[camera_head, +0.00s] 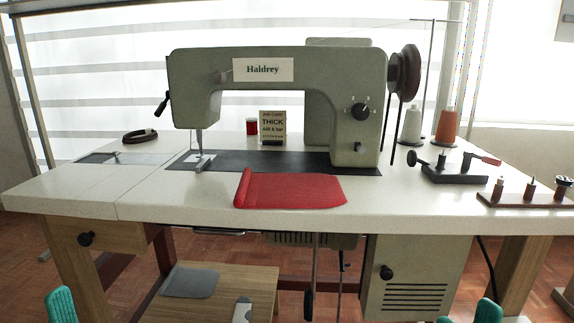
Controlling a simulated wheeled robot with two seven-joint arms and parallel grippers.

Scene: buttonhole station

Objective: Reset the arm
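A grey-green sewing machine (275,68) labelled "Haldrey" stands on the white table. A black lever (162,104) sticks out and slants down at its left end. Its needle and presser foot (203,160) stand over a dark bed plate. A red cloth (290,190) with a rolled left edge lies flat in front of the machine, apart from the foot. One teal finger of my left gripper (61,306) shows at the bottom left; the rest is out of frame. Two teal tips of my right gripper (466,313) show apart at the bottom right, with nothing seen between them.
A black device with a red-handled lever (455,172) and a brown peg rack (530,199) sit at the right. Thread cones (446,125) stand behind. The table's front left is clear.

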